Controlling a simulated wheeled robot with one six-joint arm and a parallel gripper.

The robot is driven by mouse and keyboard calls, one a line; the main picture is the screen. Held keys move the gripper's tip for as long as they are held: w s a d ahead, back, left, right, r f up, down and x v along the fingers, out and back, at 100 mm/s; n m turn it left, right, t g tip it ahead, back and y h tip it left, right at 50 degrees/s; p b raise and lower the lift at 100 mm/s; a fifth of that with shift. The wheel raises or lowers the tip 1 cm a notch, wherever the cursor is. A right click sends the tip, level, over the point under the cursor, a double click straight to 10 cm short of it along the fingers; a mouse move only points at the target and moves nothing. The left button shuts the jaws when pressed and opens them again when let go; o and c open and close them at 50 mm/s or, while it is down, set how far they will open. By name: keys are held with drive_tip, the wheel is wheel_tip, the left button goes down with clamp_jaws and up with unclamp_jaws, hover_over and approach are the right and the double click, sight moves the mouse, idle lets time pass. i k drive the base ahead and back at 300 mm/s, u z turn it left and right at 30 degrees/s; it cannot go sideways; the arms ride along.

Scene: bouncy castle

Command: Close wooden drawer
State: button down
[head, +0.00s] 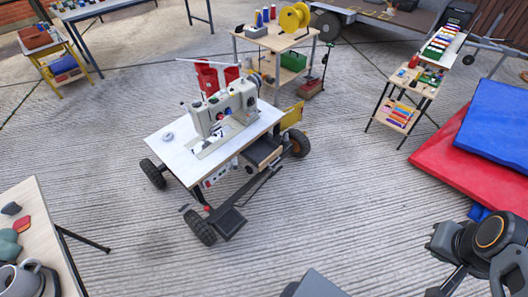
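A sewing table with a white top (170,150) and a white sewing machine (236,103) stands on wheels in the middle. Under its right side is a small drawer-like box (263,153) with a brownish front and dark inside. It seems to stick out from under the top, but it is too small to tell how far. My dark arm, with an orange-ringed joint, shows at the lower right, far from the table. My gripper's fingertips do not show.
A red mat (440,150) and a blue mat (497,120) lie at the right. A wooden workbench (250,40) stands behind the sewing table. A table (40,215) with a mug is at the lower left. The concrete floor (340,190) between is clear.

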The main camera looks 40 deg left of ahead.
sight(262, 152)
drive_tip(key=u, duration=0.75)
drive_tip(key=i, duration=0.95)
drive_tip(key=u, duration=1.4)
drive_tip(key=i, duration=0.4)
drive_tip(key=u, duration=0.35)
